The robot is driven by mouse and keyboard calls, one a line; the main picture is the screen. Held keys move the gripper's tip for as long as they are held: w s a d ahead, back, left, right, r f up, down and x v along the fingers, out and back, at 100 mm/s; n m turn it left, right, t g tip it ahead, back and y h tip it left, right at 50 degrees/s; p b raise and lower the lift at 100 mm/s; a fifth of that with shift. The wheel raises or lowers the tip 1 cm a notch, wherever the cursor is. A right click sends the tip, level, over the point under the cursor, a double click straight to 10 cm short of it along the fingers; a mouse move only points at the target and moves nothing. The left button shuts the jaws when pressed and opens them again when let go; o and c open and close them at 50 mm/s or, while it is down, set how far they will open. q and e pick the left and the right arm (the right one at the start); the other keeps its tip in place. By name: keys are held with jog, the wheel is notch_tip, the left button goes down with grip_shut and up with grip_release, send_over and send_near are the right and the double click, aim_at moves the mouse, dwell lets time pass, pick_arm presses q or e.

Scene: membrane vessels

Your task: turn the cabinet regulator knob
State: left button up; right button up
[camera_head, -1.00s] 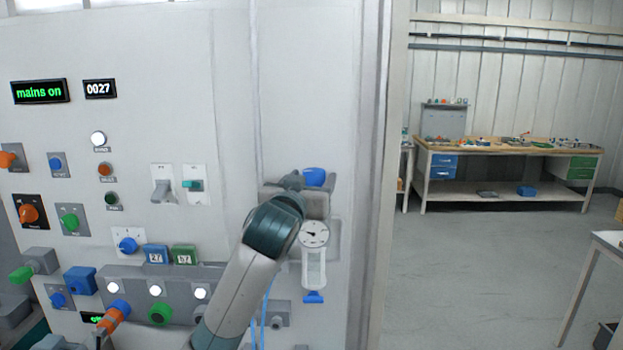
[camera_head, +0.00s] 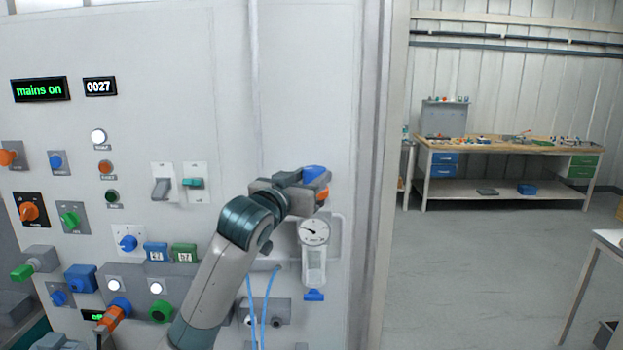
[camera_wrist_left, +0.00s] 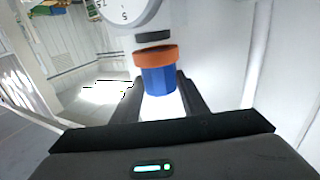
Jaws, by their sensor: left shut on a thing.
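The regulator knob (camera_head: 314,173) is blue and sits at the top of the regulator on the cabinet's right part. An orange collar (camera_head: 322,193) shows beside it. Below are the regulator's round white gauge (camera_head: 314,232) and a clear bowl (camera_head: 314,267) with a blue end. My left gripper (camera_head: 306,183) is at the knob and partly covers it. In the left wrist view the blue knob (camera_wrist_left: 158,80) stands between the two dark fingers, with the orange collar (camera_wrist_left: 156,54) and part of the gauge (camera_wrist_left: 130,10) beyond. The gripper is shut on the knob. My right gripper is not in view.
The cabinet front (camera_head: 130,50) carries several switches, lamps and buttons to the left. Two blue hoses (camera_head: 266,305) hang beside my left forearm, near a grey socket block (camera_head: 272,312). A workbench (camera_head: 510,150) stands far right; the floor before it is open.

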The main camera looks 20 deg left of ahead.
pick_arm(q)
jog(key=m+h, duration=0.1)
jog(key=h, duration=0.1)
jog(key=m+h, duration=0.1)
jog(key=h, duration=0.1)
jog(key=shift+w+a+m+g, duration=0.1)
jog(key=shift+a+m+g, duration=0.2)
jog(key=shift+a+g, duration=0.1)
jog(key=shift+a+m+g+h+b, duration=0.15)
jog(key=shift+m+g+h+b, duration=0.45)
jog(key=shift+m+h, duration=0.4)
jog(key=m+g+h+b, duration=0.2)
jog(key=h, duration=0.1)
jog(key=m+g+h+b, duration=0.1)
jog(key=shift+w+a+h+b, duration=0.2)
jog(key=shift+w+h+b, duration=0.05)
jog(key=shift+h+b, duration=0.1)
jog(key=shift+w+r+m+g+h+b, duration=0.1)
jog(key=shift+w+m+g+h+b, duration=0.05)
jog(key=shift+m+g+h+b, duration=1.2)
jog(key=shift+y, duration=0.3)
jog(key=o, duration=0.9)
jog(key=shift+o, duration=0.9)
jog(key=shift+r, duration=0.1)
